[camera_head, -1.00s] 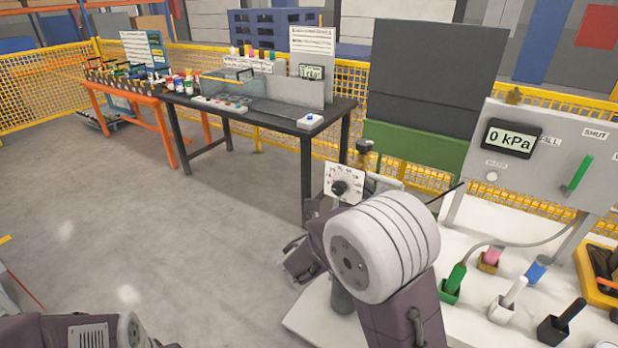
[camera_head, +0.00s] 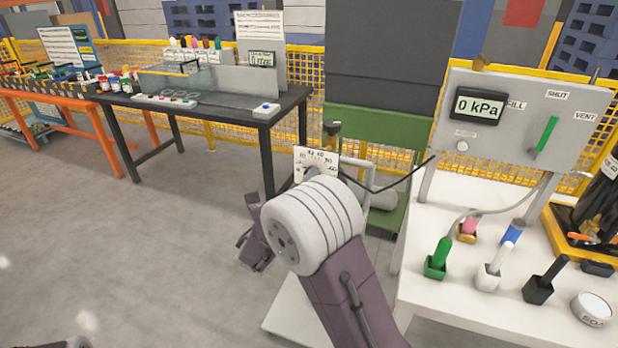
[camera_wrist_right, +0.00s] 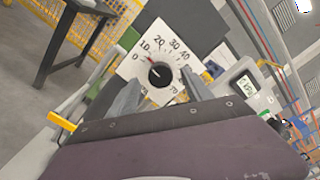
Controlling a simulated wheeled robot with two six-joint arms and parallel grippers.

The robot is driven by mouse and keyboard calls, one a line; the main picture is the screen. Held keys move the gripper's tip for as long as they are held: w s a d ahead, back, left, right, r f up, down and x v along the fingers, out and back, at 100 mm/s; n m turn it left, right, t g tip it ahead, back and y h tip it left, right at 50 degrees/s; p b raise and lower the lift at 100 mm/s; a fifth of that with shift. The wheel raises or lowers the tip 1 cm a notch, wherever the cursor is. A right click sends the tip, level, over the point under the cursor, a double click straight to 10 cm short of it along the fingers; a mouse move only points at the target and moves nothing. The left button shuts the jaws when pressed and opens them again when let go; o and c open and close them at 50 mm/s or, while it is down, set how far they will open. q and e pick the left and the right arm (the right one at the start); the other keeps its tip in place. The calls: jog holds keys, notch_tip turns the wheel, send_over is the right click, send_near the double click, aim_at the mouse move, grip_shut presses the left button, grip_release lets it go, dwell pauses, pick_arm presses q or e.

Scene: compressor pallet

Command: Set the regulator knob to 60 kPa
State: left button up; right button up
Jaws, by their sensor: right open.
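The regulator's white dial plate (camera_wrist_right: 140,62) carries a black round knob (camera_wrist_right: 160,74) in the right wrist view. Numbers 0 to 40 and 70 are readable; the rest are hidden or blurred. A small red mark shows by the knob near the 10. In the head view the dial plate (camera_head: 318,157) is partly hidden behind my right arm. My right gripper (camera_wrist_right: 162,84) is open, with its fingers on either side of the knob; whether they touch it I cannot tell. The panel display (camera_head: 478,106) reads 0 kPa.
A grey panel (camera_head: 540,125) with a green lever (camera_head: 547,134) stands at the right. Below it a white table (camera_head: 440,310) holds green, white and black-handled items in holders. A dark workbench (camera_head: 200,107) stands back left. The floor at the left is clear.

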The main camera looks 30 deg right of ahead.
jog(key=x, duration=0.4)
jog(key=shift+w+d, duration=0.1)
grip_shut()
